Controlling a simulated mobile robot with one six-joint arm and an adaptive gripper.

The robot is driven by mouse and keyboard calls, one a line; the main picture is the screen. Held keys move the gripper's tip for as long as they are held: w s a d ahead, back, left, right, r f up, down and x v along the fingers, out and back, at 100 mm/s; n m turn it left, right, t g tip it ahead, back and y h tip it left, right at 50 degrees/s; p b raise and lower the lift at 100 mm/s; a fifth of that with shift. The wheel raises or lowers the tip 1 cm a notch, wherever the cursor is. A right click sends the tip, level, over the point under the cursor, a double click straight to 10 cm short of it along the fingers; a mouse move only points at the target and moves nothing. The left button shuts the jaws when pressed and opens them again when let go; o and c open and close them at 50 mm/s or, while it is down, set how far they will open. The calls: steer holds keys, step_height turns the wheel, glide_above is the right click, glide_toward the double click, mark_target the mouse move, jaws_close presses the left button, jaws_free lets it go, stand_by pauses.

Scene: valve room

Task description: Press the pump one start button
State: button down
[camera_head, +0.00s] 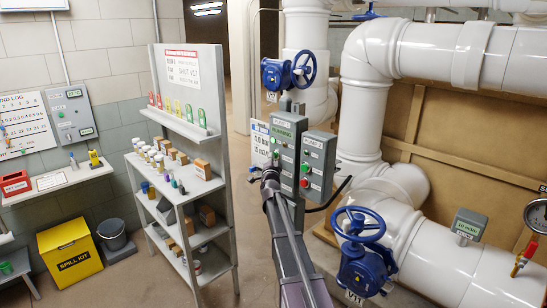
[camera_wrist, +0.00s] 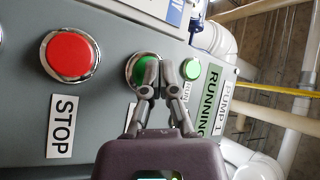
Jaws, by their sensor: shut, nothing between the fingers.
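The pump one panel (camera_wrist: 100,100) fills the wrist view, turned sideways, with a "PUMP 1" label. Its green button (camera_wrist: 134,66) sits in a metal ring, partly hidden by my gripper (camera_wrist: 156,68). The gripper is shut and empty, its tips over the right part of the button; they look in contact or very close. A small green lamp (camera_wrist: 191,69) marked RUN looks lit, and a green display (camera_wrist: 209,115) reads RUNNING. The red STOP button (camera_wrist: 72,55) is clear of the fingers. In the head view my gripper (camera_head: 270,174) is at the left control box (camera_head: 289,127).
A second control box (camera_head: 317,163), with green and red buttons, stands just right of the first. A blue valve wheel (camera_head: 303,67) is above and another (camera_head: 360,224) lower right, on white pipes (camera_head: 365,110). A grey shelf (camera_head: 205,187) stands left.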

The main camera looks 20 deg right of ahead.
steer(key=shift+s+a, duration=0.1)
stand_by(0.3)
steer(key=shift+s+a, duration=0.25)
steer(key=shift+a, duration=0.45)
steer(key=a, duration=0.1)
steer(key=s+a, duration=0.1)
steer(key=a, duration=0.2)
steer(key=shift+s+a, duration=0.35)
stand_by(0.3)
stand_by(0.8)
